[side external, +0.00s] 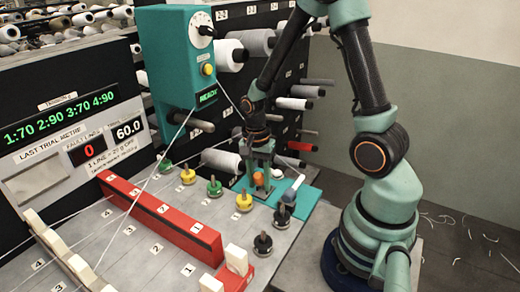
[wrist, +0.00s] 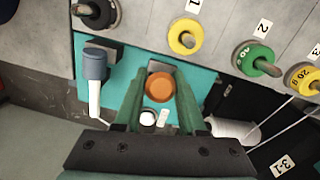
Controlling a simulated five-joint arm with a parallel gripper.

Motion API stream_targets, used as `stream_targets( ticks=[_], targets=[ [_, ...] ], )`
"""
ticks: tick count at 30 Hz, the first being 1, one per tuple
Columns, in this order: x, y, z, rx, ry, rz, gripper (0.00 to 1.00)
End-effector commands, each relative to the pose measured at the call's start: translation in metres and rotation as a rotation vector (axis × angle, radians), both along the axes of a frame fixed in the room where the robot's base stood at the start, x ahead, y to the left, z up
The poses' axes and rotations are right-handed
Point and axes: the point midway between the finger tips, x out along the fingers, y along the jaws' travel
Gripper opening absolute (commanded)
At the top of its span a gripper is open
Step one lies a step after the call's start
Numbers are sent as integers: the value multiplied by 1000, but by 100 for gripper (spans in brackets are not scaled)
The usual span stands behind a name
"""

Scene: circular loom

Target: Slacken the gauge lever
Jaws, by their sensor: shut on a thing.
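My gripper (side external: 261,165) points down over a teal plate (side external: 308,196) at the back right of the grey table. Its green fingers (wrist: 158,92) are shut on an orange round-topped knob (wrist: 158,84), which also shows low between them in the side view (side external: 259,179). Beside it on the plate stands a grey-blue capped post with a white lever arm (wrist: 95,100), also seen in the side view (side external: 293,188). The gripper is not touching this lever. No label shows which of the two is the gauge lever. The fingers partly hide the knob's base.
Black (side external: 263,243), yellow (side external: 244,200) and green (side external: 214,186) weights on pegs stand near the plate. A red numbered rail (side external: 160,215) crosses the table. A teal dial box (side external: 180,60) reads READY; threads run from it. A tension display (side external: 62,118) stands left.

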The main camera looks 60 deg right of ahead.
Motion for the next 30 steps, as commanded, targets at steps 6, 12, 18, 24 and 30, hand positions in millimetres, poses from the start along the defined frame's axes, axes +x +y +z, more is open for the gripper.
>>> stream_targets(
  ticks=[6,12,18,24,30],
  targets=[
    [-1,0,1,1,3,1,0],
    [0,-4,2,8,22,4,0],
    [-1,-7,4,12,34,8,0],
    [-1,-7,3,12,33,7,69],
    [0,-7,3,11,32,9,69]
  ],
)
